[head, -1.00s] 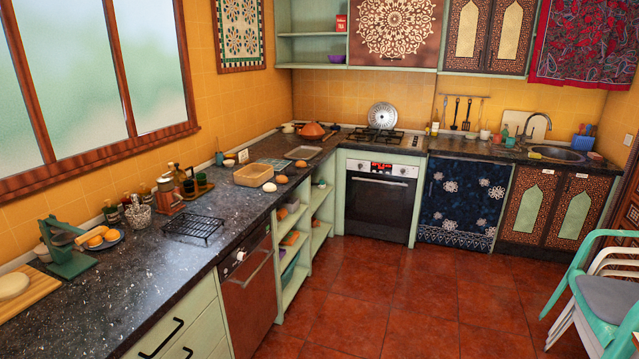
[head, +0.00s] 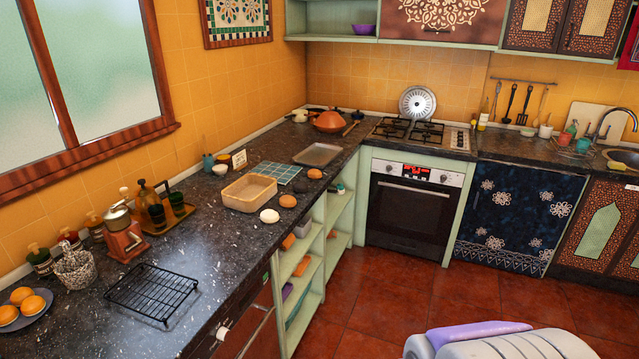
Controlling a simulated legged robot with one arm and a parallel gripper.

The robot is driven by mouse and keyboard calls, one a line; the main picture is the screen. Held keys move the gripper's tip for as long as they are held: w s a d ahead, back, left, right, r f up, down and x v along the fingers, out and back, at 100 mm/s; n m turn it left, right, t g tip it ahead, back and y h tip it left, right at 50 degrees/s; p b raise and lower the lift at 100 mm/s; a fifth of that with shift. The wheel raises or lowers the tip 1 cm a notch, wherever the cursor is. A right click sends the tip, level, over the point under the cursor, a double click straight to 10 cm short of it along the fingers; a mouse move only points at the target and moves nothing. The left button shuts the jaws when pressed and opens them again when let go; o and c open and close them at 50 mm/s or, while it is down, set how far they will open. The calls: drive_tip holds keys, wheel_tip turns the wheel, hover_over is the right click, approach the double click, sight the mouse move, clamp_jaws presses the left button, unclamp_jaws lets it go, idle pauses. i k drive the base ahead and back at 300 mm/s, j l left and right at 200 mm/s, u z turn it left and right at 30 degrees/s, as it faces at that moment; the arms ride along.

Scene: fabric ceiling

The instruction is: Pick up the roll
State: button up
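Several small round breads lie on the dark speckled counter (head: 215,262) in the head view. A pale roll (head: 269,216) lies in front of the tan rectangular basket, near the counter's front edge. A brown roll (head: 288,201) lies just behind it, and another brown roll (head: 315,174) is farther back. I cannot tell which one the task means. A grey ribbed part with a purple strip, apparently of my own arm, shows at the bottom right, over the floor and well apart from the rolls. I cannot make out fingertips or anything held.
The tan basket (head: 250,193) stands behind the pale roll. A black wire rack (head: 152,291), a red grinder (head: 124,236) and a plate of oranges (head: 22,309) stand nearer on the counter. Open shelves (head: 303,268) lie under the counter edge. The red tiled floor (head: 375,300) is clear ahead.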

sight(314, 174)
drive_tip(key=i, duration=0.35)
drive_tip(key=i+l+u, duration=0.1)
drive_tip(key=i+l, duration=0.15)
drive_tip(key=i+l+u, duration=0.15)
drive_tip(key=i+l, duration=0.15)
drive_tip(key=i, duration=0.15)
drive_tip(key=i+l+u, duration=0.1)
drive_tip(key=i+l, duration=0.25)
drive_tip(key=i+l+u, duration=0.1)
drive_tip(key=i+l, duration=0.2)
drive_tip(key=i+l+u, duration=0.15)
drive_tip(key=i+l, duration=0.15)
drive_tip(key=i+l+u, duration=0.1)
drive_tip(key=i+l, duration=0.2)
drive_tip(key=l, duration=0.25)
drive_tip(key=i+l+u, duration=0.1)
drive_tip(key=i+l, duration=0.15)
drive_tip(key=l, duration=0.15)
drive_tip(key=i+l+u, duration=0.15)
drive_tip(key=l, duration=0.3)
drive_tip(key=i, duration=0.1)
